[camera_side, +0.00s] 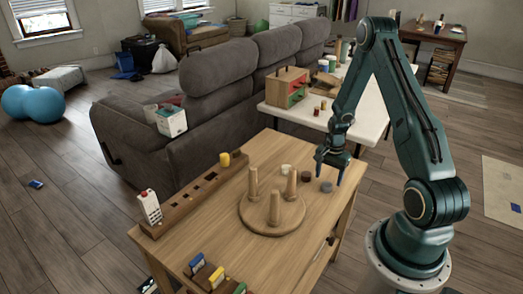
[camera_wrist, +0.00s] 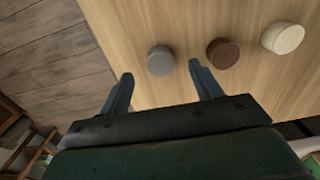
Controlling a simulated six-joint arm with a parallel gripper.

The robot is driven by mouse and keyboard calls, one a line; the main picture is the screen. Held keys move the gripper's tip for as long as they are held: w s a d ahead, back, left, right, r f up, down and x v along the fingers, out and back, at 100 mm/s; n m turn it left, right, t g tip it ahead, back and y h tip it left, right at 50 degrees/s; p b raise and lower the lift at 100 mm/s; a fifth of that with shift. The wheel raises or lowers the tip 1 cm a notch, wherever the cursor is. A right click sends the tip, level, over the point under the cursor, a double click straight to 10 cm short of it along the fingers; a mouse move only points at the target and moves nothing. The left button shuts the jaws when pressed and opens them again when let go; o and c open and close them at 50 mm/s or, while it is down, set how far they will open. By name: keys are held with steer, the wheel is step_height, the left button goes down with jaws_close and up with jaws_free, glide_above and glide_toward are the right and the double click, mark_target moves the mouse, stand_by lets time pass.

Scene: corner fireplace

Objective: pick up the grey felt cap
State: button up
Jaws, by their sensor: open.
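The grey felt cap (camera_wrist: 161,60) is a small round disc lying on the wooden table. In the wrist view it sits just beyond my open fingertips (camera_wrist: 160,70), roughly between their lines. In the side view the grey cap (camera_side: 327,187) lies near the table's right edge, beside my gripper (camera_side: 329,180). My gripper is above the table, pointing down, with nothing between its fingers. A brown cap (camera_wrist: 222,53) and a cream cap (camera_wrist: 283,38) lie in a row to the right of the grey one in the wrist view.
A round wooden base with several upright pegs (camera_side: 272,212) stands mid-table. A long slotted rack (camera_side: 190,200) runs along the left edge, holding a yellow piece and a white box. Small coloured blocks (camera_side: 215,278) are at the front. A white table (camera_side: 370,112) stands behind.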

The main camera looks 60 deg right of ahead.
mark_target(327, 185)
steer(key=shift+f, duration=1.75)
steer(key=c, duration=0.9)
